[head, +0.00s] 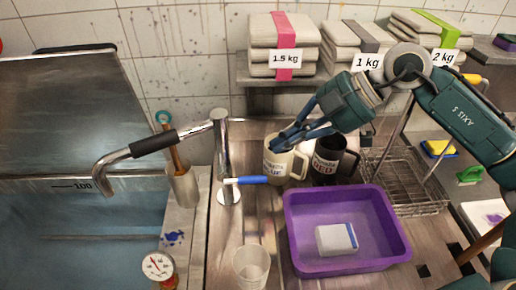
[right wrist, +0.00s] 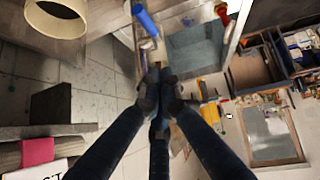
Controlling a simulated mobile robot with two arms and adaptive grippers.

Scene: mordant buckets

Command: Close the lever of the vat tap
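The vat tap (head: 222,150) is a metal post at the vat's right side, with a spout and black sleeve reaching left over the vat. Its lever, with a blue grip (head: 254,180), sticks out to the right, low on the post. The blue grip also shows at the top of the right wrist view (right wrist: 145,20). My right gripper (head: 284,141) is above and to the right of the lever, over the cream mug, apart from the lever. In the right wrist view its fingers (right wrist: 160,82) come together with nothing seen between them. My left gripper is not in view.
A cream mug (head: 274,166) and black mug (head: 325,166) stand close to the lever. A purple tub (head: 385,259), clear cup (head: 251,268) and wire rack (head: 408,180) are nearby. A shelf (head: 262,80) with stacked bundles is behind. A dial gauge (head: 158,266) stands at front left.

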